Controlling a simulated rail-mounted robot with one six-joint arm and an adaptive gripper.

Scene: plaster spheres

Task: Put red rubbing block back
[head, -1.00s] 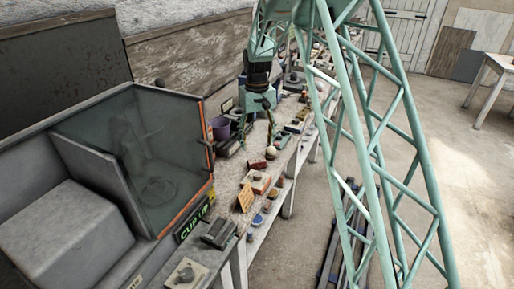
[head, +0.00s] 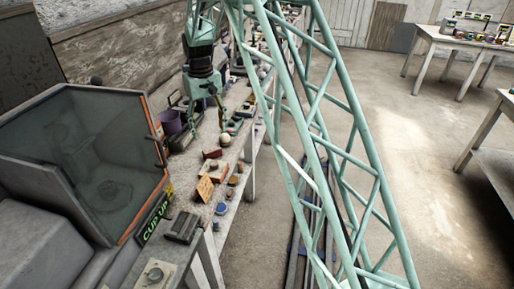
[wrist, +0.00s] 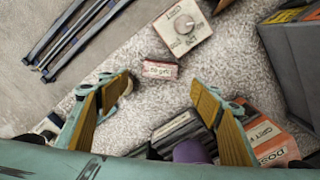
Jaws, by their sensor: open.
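In the wrist view a small red block (wrist: 160,69) with a pale printed label lies on the speckled tabletop (wrist: 145,105). It lies beyond my fingertips, roughly centred between them and apart from both. My gripper (wrist: 163,82) is open, with nothing between its fingers. In the head view my gripper (head: 208,125) points down over the long bench (head: 182,187). A red piece (head: 212,154) lies on the bench near a white sphere (head: 225,140); I cannot tell whether it is the labelled block.
A box with a round dial (wrist: 184,28) stands behind the block. Red lettered boxes (wrist: 268,140) are near the right finger, and a dark box (wrist: 295,60) stands at right. In the head view a purple cup (head: 170,121) and a glass-fronted cabinet (head: 95,165) stand left.

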